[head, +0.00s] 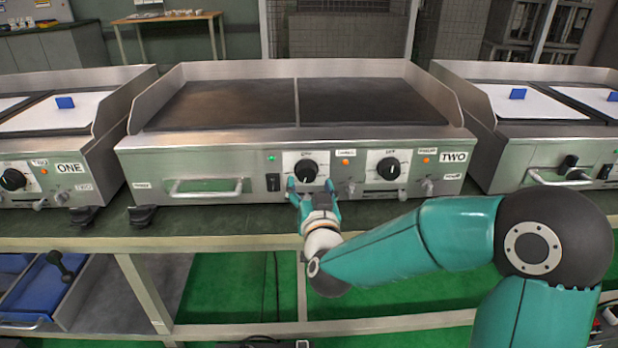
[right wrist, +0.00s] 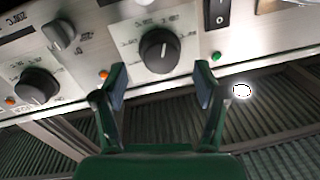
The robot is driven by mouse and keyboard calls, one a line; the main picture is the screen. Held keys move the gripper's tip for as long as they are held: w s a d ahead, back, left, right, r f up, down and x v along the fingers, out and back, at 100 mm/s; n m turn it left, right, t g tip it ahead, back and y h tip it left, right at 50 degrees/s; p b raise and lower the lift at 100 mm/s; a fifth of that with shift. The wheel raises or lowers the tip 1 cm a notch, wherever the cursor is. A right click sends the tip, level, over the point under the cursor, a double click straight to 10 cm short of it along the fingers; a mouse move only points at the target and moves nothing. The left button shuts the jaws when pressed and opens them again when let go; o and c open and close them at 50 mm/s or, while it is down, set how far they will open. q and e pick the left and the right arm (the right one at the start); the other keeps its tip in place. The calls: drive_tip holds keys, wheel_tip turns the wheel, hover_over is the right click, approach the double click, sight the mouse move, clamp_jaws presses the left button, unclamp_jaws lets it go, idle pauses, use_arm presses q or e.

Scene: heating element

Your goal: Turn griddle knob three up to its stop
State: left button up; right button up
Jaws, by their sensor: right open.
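The middle griddle (head: 218,150), labelled TWO, has two black knobs on its front. The left knob (head: 306,170) sits on a white dial plate; the right knob (head: 388,168) is on another plate. I cannot read which one is numbered three. My right gripper (head: 312,185) is open just in front of and below the left knob. In the right wrist view, the same knob (right wrist: 160,50) lies ahead, centred between the spread fingertips of the gripper (right wrist: 160,86), with no visible contact. Its exact pointer angle is unclear. My left gripper is not in view.
A black switch (head: 273,182) and green light (head: 271,158) are left of the knob. A silver handle (head: 205,193) is further left. Griddle ONE (head: 60,165) stands left, another griddle (head: 545,150) right.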

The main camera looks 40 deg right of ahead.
sight(308, 176)
drive_tip(key=shift+x, duration=1.6)
drive_tip(key=c, duration=1.1)
drive_tip(key=m+b, duration=0.1)
drive_tip(key=b, duration=0.2)
drive_tip(key=shift+f, duration=0.2)
drive_tip(key=shift+c, duration=0.2)
drive_tip(key=shift+r+m, duration=0.15)
drive_tip(key=shift+m, duration=0.35)
drive_tip(key=o, duration=1.1)
drive_tip(key=shift+o, duration=0.2)
